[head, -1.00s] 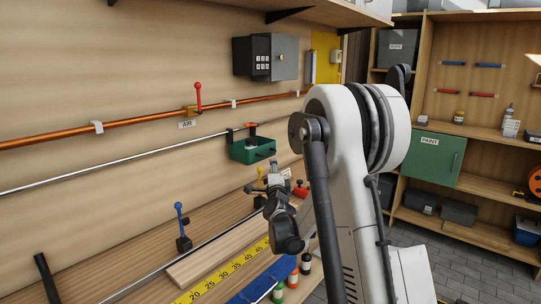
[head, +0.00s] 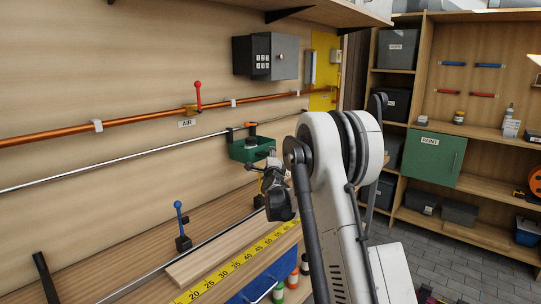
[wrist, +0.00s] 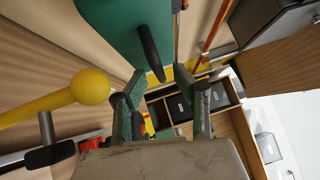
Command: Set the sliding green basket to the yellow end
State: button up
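The green basket (head: 246,148) hangs from the silver rail (head: 130,153) on the back wall, toward the rail's right part. Its green side fills the upper left of the wrist view (wrist: 115,25), with a black handle (wrist: 150,50) sticking out. My gripper (head: 262,168) is just below and in front of the basket, hiding part of it. Its two fingers (wrist: 168,82) are apart with nothing between them. The handle's end is close to the left fingertip; I cannot tell whether they touch. A yellow panel (head: 323,45) is on the wall to the right.
A yellow-knobbed lever (wrist: 88,88) stands close at the left in the wrist view. A blue lever (head: 180,222) stands on the bench. A copper pipe (head: 60,134) with a red-handled valve (head: 197,97) runs above the rail. A dark keypad box (head: 265,57) hangs higher.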

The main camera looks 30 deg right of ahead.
jog(key=shift+x, duration=1.1)
grip_shut()
